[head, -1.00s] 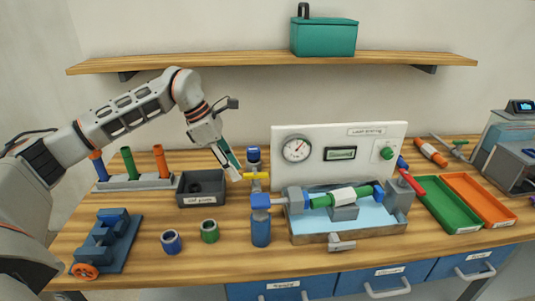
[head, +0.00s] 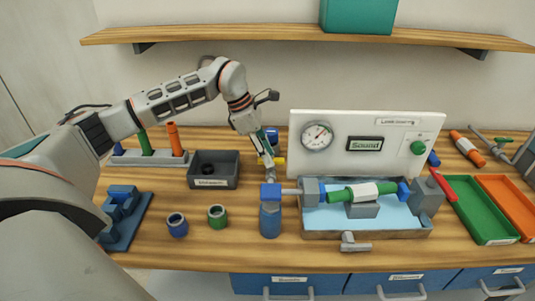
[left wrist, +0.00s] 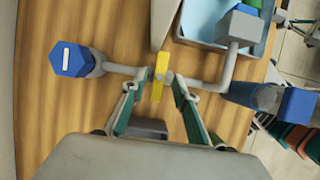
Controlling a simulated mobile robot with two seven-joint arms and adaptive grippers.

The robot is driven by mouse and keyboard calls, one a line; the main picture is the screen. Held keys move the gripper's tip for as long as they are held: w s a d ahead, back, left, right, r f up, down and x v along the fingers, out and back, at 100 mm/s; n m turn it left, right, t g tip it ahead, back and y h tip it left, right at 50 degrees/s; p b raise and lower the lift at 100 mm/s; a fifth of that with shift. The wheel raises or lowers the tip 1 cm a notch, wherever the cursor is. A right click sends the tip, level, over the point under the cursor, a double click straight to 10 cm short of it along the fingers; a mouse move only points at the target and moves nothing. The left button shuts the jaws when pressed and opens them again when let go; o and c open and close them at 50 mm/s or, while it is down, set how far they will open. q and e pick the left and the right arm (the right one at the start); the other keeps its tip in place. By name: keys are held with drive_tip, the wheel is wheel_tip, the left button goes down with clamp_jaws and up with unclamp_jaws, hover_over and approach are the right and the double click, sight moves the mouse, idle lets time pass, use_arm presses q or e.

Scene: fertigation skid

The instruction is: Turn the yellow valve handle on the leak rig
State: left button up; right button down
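The yellow valve handle (head: 279,160) sits left of the leak rig's white panel (head: 300,130), partly hidden behind my left gripper. My left gripper (head: 267,166) reaches down to it from above. In the left wrist view the yellow handle (left wrist: 160,73) lies between the spread fingers of my left gripper (left wrist: 155,84), with a gap on each side. The fingers are open and do not appear to grip it. The handle sits on a grey pipe (left wrist: 208,82) between two blue-capped parts. My right gripper is not in view.
The rig's tray (head: 375,234) holds a green tube (head: 348,195) in blue water. A dark box (head: 213,182), a blue ring (head: 177,225) and a green ring (head: 217,216) stand left of the valve. Green (head: 487,237) and orange (head: 509,212) trays lie right. A shelf (head: 250,34) runs above.

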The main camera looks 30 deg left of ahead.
use_arm(q)
drive_tip(key=shift+w+f, duration=0.1)
drive_tip(key=shift+f, duration=0.05)
clamp_jaws()
drive_tip(key=shift+n, duration=0.4)
drive_tip(key=n, duration=0.1)
drive_tip(key=n+t+y, duration=0.1)
drive_tip(key=shift+s+d+n+p, duration=0.2)
drive_tip(key=shift+n+p, duration=0.2)
drive_tip(key=n+t+y, duration=0.1)
drive_tip(key=n, duration=0.2)
drive_tip(key=shift+d+n, duration=0.15)
drive_tip(key=shift+n, duration=0.15)
drive_tip(key=n, duration=0.2)
drive_tip(key=n+y, duration=0.2)
drive_tip(key=n, duration=0.1)
drive_tip(key=shift+d+n, duration=0.25)
drive_tip(key=shift+n, duration=0.05)
drive_tip(key=n+y, duration=0.1)
drive_tip(key=n, duration=0.1)
drive_tip(key=n+y, duration=0.1)
drive_tip(key=n, duration=0.2)
drive_tip(key=shift+d, duration=0.2)
drive_tip(key=shift+n, duration=0.3)
